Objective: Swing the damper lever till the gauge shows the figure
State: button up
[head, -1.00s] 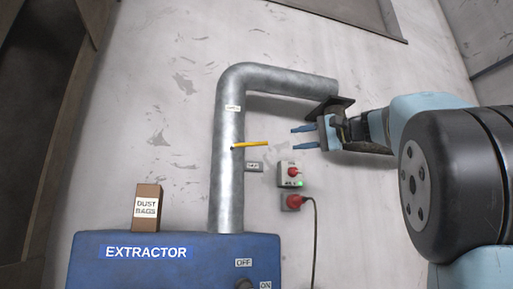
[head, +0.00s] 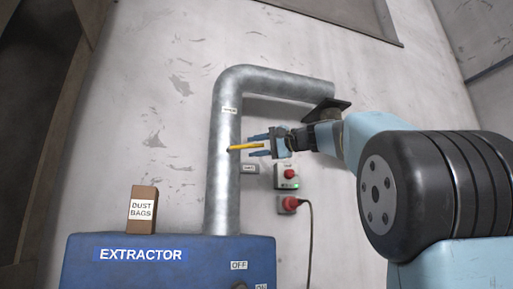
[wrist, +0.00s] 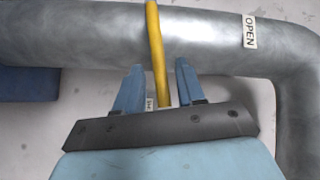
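The yellow damper lever (head: 246,146) sticks out to the right from the grey metal duct (head: 222,180), nearly level. In the wrist view the lever (wrist: 156,50) runs between the two blue fingers of my gripper (wrist: 157,78). My gripper (head: 260,144) is open, with a gap between each finger and the lever. A label on the duct reads OPEN (wrist: 250,31); another small label (head: 249,169) sits below the lever, too small to read. No gauge figure can be made out.
A blue extractor (head: 170,262) stands below, with a box of dust bags (head: 143,210) on top. A grey switch box with a red button (head: 288,175) and a red plug (head: 290,204) with a cable are on the wall below my gripper.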

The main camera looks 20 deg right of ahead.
jog(key=shift+w+a, duration=0.15)
grip_shut()
dwell(0.4)
